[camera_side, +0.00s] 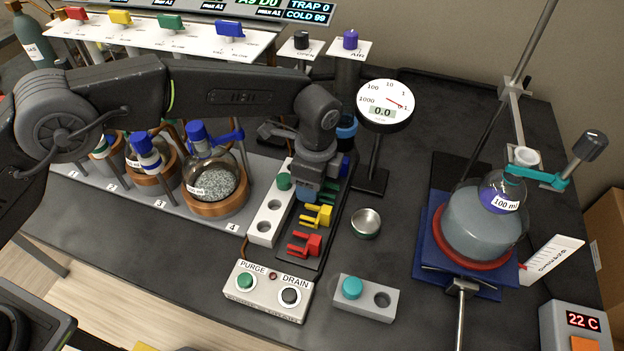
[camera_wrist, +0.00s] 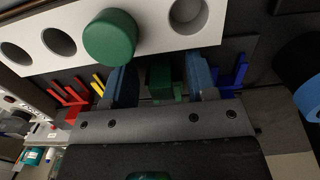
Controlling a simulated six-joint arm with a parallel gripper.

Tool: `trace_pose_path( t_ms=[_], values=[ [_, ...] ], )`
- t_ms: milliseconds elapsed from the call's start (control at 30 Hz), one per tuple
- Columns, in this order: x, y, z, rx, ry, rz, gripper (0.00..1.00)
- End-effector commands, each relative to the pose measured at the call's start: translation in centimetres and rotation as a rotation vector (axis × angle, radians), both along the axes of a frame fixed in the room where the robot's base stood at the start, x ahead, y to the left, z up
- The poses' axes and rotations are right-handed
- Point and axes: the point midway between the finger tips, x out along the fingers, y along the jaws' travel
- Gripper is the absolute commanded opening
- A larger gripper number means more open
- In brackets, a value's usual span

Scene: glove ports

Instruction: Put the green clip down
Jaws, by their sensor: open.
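The green clip (camera_wrist: 163,80) rests in the row of clips on a dark strip (camera_side: 343,213), between the yellow and blue ones. In the wrist view it sits between the two blue fingers of my gripper (camera_wrist: 163,84), with gaps seen on both sides. My gripper (camera_side: 309,190) is open and low over the strip in the side view, around the clip. The gripper hides most of the clip there; only green prongs (camera_side: 329,188) show beside it. Whether a finger touches the clip, I cannot tell.
Yellow clip (camera_side: 318,215), red clip (camera_side: 306,245) and blue clip (camera_wrist: 236,75) flank it. A white block with holes (camera_side: 265,226) holding a green stopper (camera_wrist: 109,37) stands close alongside. A gauge (camera_side: 384,106) and small metal dish (camera_side: 366,223) stand to the right.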

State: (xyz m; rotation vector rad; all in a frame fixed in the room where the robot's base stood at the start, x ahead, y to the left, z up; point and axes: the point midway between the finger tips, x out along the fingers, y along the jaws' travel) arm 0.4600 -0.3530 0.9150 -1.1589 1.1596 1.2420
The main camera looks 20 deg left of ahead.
Motion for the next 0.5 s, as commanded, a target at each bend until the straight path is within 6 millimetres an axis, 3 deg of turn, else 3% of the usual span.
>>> trace_pose_path(
  t_ms=[167,500],
  values=[
    [0.1,-0.2,2.4,-0.003,-0.004,0.0,0.52],
    [0.1,-0.7,9.4,-0.003,-0.005,-0.001,0.52]
  ],
)
